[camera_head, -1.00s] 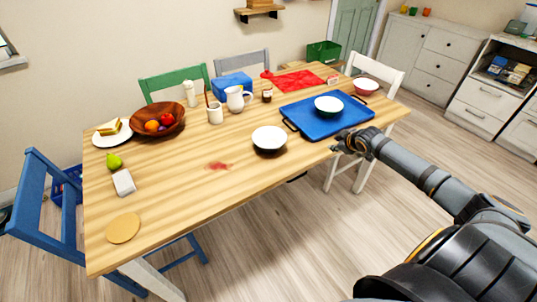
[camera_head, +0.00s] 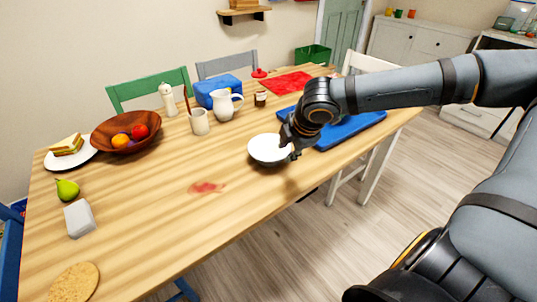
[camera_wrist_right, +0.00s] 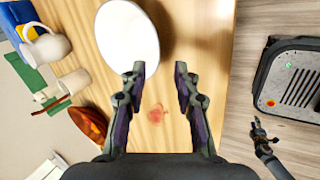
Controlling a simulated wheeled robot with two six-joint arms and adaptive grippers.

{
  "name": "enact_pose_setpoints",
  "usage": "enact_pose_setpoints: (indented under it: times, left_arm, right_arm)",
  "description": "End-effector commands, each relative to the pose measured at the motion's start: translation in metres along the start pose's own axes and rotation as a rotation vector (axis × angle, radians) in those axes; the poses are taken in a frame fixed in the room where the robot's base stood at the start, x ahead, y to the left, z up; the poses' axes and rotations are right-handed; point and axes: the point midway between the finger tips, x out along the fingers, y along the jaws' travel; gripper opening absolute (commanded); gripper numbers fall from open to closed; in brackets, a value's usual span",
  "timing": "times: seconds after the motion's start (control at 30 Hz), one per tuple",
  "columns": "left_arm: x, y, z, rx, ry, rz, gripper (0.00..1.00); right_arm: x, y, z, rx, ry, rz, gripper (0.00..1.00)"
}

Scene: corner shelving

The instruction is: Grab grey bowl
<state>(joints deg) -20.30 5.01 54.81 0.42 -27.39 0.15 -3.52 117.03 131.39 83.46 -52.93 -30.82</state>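In the right wrist view the bowl (camera_wrist_right: 127,35) is a white oval ahead of the fingers. My right gripper (camera_head: 293,143) is at the bowl's right side. In the right wrist view this gripper (camera_wrist_right: 159,70) is open and empty. One fingertip overlaps the bowl's near edge, the other is beside it; contact is unclear. My left gripper (camera_wrist_right: 262,138) shows small at the lower right there; its opening is unclear.
A brown fruit bowl (camera_head: 110,136) is farther left. The table in front of the bowl is clear. My arm covers much of the tray.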

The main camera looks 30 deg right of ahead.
Motion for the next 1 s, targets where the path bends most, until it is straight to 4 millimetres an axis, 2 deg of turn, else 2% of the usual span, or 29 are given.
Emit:
enact_pose_setpoints:
  times: [0.1,0.2,0.47,0.6,0.8,1.0]
  left_arm:
    - [0.004,0.001,-0.011,0.000,0.008,0.000,0.40]
    - [0.002,0.001,-0.019,-0.001,0.010,0.000,0.40]
    - [0.001,0.001,-0.026,0.000,0.012,0.001,0.40]
    - [0.001,0.002,-0.048,0.000,0.024,0.002,0.40]
    - [-0.019,0.007,-0.066,-0.003,0.017,0.011,0.40]
    - [-0.022,0.007,-0.068,-0.003,0.015,0.012,0.40]
  right_arm:
    - [0.022,-0.003,0.001,-0.004,-0.006,-0.004,0.31]
    - [0.033,-0.002,0.001,-0.002,-0.004,-0.002,0.31]
    - [0.044,-0.001,0.000,-0.002,-0.001,0.000,0.31]
    - [0.074,-0.005,-0.002,-0.006,-0.005,-0.003,0.31]
    - [0.088,-0.002,-0.002,-0.001,0.000,0.001,0.31]
    - [0.088,-0.001,-0.003,0.000,0.002,0.002,0.31]
